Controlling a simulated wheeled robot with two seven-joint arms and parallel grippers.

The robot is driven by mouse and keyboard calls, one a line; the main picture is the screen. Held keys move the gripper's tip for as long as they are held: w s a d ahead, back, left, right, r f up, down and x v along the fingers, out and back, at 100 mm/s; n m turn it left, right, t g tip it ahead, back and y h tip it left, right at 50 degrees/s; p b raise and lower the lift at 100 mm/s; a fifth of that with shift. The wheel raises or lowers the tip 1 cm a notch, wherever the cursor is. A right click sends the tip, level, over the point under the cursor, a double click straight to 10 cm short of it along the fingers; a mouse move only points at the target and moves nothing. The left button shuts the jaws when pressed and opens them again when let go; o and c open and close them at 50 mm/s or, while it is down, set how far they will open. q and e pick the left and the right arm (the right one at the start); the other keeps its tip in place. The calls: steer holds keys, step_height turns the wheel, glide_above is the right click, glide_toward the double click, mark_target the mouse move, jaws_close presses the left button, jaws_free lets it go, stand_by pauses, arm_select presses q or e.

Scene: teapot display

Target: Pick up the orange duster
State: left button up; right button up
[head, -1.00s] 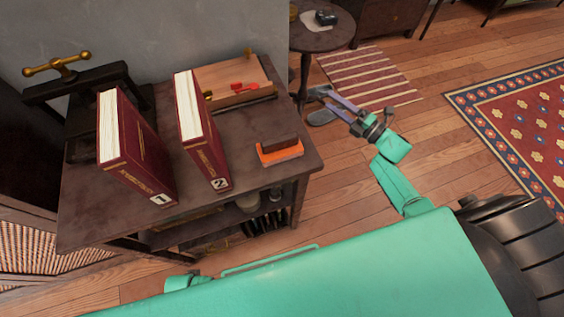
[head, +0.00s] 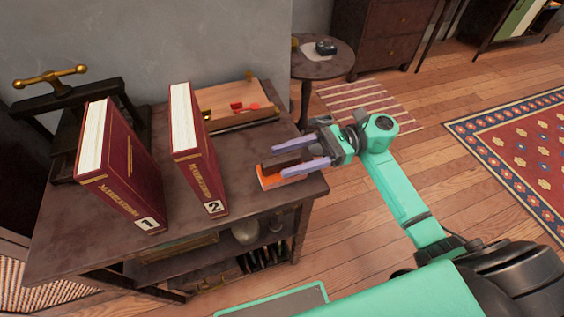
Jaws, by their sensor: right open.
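The orange duster (head: 269,179) lies near the right end of the dark table top, with a dark brown upper part and an orange base. My right gripper (head: 278,161) is open over the duster, coming from the right. Its two purple fingers are apart, one toward the far side and one across the near side of the duster. They hide part of it, and I cannot tell whether they touch it. My left gripper is not in view.
Two upright red books, number 1 (head: 122,168) and number 2 (head: 195,151), stand left of the duster on the table (head: 236,208). A wooden tray (head: 236,103) with red items lies behind. A black press with a brass handle (head: 50,76) stands at the back left.

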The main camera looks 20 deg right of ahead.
mark_target(282, 159)
steer(key=shift+a+r, duration=0.1)
steer(key=shift+a, duration=0.9)
steer(key=shift+d, duration=0.1)
steer(key=shift+c, duration=0.6)
jaws_close()
step_height(282, 159, up, 10)
steer(key=shift+f, duration=0.1)
steer(key=c, duration=0.8)
jaws_free()
jaws_close()
